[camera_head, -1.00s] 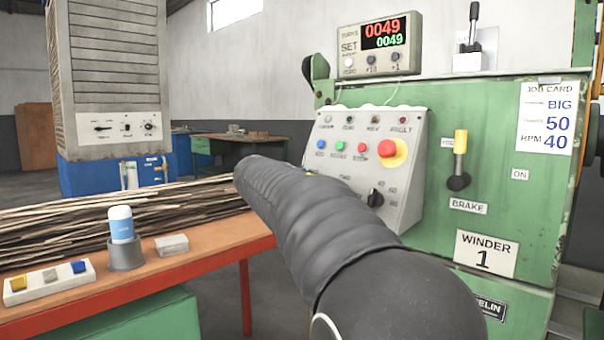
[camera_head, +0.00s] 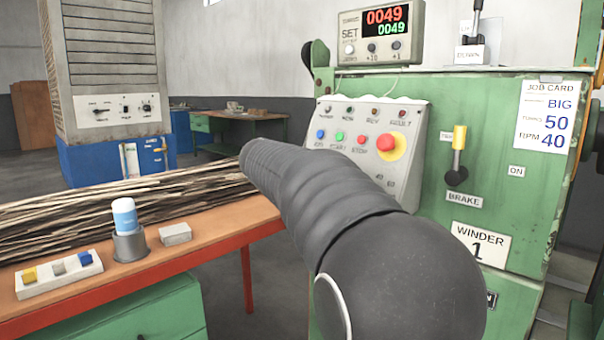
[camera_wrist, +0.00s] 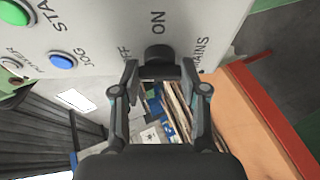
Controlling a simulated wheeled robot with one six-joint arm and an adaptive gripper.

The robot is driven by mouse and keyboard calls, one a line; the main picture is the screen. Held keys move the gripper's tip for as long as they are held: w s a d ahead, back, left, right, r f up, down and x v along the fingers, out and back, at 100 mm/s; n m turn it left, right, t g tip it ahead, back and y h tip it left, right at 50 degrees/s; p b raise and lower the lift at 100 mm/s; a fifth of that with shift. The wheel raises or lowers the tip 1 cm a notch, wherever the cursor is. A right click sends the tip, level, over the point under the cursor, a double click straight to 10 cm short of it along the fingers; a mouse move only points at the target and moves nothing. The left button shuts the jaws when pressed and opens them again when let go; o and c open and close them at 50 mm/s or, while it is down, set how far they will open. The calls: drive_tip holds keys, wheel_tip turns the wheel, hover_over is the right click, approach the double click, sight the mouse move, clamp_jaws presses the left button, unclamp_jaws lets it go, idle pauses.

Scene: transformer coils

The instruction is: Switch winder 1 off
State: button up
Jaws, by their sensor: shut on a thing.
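Winder 1 is the green machine (camera_head: 490,130) with a "WINDER 1" plate (camera_head: 480,243) at its lower right. Its grey sloped control panel (camera_head: 400,118) carries buttons and lamps. I cannot tell for sure which mark the knob points to. In the head view my arm hides the gripper and the knob.
The counter box (camera_head: 380,35) on top shows 0049 twice. An orange bench (camera_head: 200,245) with a blue-white can (camera_head: 124,215) and long dark strips (camera_head: 60,225) stands left.

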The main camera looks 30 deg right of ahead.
drive_tip(key=o, duration=1.1)
drive_tip(key=shift+o, duration=0.2)
drive_tip(key=v, duration=1.2)
